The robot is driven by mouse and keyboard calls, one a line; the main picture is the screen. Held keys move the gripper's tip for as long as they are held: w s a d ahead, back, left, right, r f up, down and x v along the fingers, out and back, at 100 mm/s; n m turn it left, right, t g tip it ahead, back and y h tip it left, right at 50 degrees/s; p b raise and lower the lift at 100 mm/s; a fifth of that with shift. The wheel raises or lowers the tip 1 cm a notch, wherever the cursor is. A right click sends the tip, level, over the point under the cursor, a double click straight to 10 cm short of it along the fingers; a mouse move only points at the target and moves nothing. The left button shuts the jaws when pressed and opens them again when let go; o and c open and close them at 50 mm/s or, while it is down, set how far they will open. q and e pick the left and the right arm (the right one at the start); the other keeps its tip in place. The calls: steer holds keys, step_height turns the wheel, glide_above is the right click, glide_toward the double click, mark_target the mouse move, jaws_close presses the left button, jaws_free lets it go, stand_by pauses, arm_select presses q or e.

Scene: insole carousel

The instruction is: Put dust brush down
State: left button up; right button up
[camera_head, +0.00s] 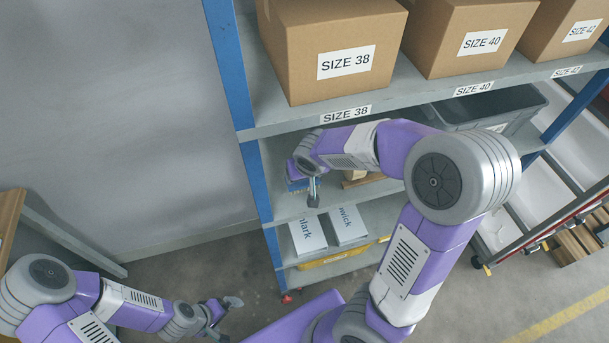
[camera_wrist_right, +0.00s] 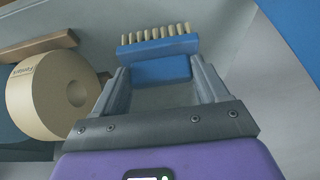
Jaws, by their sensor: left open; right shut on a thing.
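The dust brush (camera_wrist_right: 158,48) has a blue body and a row of pale bristles. In the right wrist view it sits between the two fingers of my right gripper (camera_wrist_right: 160,75), which is shut on it. In the head view the blue brush (camera_head: 296,185) shows at the left end of the middle shelf (camera_head: 290,208), beside my right gripper (camera_head: 312,194), partly hidden by the arm. I cannot tell whether the brush touches the shelf. My left gripper (camera_head: 230,305) is open and empty, low over the floor, away from the rack.
A tan paper roll (camera_wrist_right: 48,95) and a wooden piece (camera_wrist_right: 38,46) lie beside my right gripper. Blue rack posts (camera_head: 228,65) and the upper shelf with cardboard boxes (camera_head: 330,45) are close to the right arm. White boxes (camera_head: 308,233) are on the shelf below.

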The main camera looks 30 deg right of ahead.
steer(key=shift+s+f, duration=0.15)
steer(key=shift+f, duration=0.55)
steer(key=shift+f+b, duration=0.2)
steer(key=shift+b, duration=0.15)
steer(key=o, duration=1.5)
steer(key=shift+r, duration=0.1)
